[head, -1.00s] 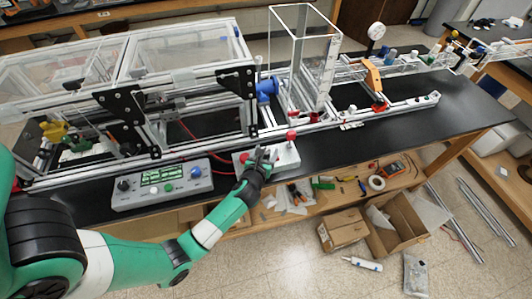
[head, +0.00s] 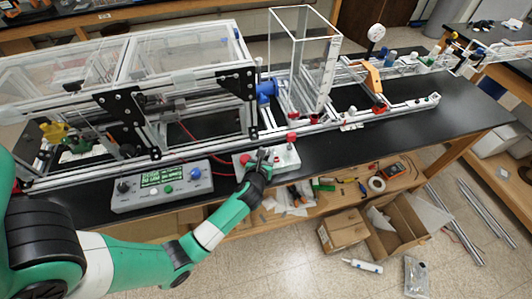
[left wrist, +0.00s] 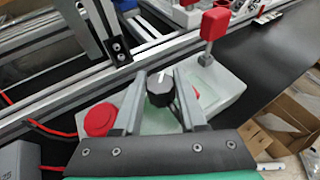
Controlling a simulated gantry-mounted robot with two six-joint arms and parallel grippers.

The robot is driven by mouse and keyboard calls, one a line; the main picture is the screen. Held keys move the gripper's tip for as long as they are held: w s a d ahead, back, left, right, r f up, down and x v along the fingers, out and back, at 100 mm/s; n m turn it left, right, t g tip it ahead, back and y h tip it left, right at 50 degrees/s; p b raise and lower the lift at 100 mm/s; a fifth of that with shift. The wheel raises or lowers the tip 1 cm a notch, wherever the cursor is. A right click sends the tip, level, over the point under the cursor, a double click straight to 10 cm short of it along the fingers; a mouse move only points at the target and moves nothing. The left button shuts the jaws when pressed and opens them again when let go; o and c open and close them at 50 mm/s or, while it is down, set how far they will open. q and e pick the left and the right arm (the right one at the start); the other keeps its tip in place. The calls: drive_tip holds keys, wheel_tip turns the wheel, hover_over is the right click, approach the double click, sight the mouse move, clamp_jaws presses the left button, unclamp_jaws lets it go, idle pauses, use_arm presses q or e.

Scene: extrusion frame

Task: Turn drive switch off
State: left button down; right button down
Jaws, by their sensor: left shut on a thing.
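The drive switch looks to be a black round knob with a white pointer line (left wrist: 160,89), on a pale switch box (left wrist: 224,92) on the bench. My left gripper (left wrist: 160,84) has its two grey fingers either side of the knob, shut on it. The pointer line is upright in the left wrist view, tilted slightly right. In the head view my left gripper (head: 263,156) reaches over the box (head: 287,160) and hides most of the knob. A red button (left wrist: 100,119) is left of the fingers, and a red-topped lever (left wrist: 213,27) stands to their right.
A control panel with a green display (head: 162,178) and knobs sits left of the switch box. An aluminium extrusion frame with clear covers (head: 185,50) runs behind it. Black bench top (head: 375,135) is clear to the right. A lower shelf holds tools.

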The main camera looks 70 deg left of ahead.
use_arm(q)
drive_tip(key=n+g+y+b, duration=0.1)
drive_tip(key=n+g+b, duration=0.1)
drive_tip(key=n+g, duration=0.1)
drive_tip(key=shift+w+d+f+y, duration=0.1)
drive_tip(key=shift+w+f+y, duration=0.05)
drive_tip(key=shift+y, duration=0.25)
drive_tip(key=n+g+b, duration=0.9)
drive_tip(key=g+b, duration=0.1)
drive_tip(key=b, duration=0.8)
drive_tip(key=shift+f+n+g+b, duration=0.15)
drive_tip(key=shift+n+g+b, duration=0.15)
drive_tip(key=shift+r+n+g+h+b, duration=0.2)
drive_tip(key=shift+n+g+h+b, duration=0.15)
drive_tip(key=shift+b, duration=0.35)
drive_tip(key=shift+c, duration=2.3)
unclamp_jaws()
drive_tip(key=shift+r, duration=0.1)
drive_tip(key=shift+r, duration=0.1)
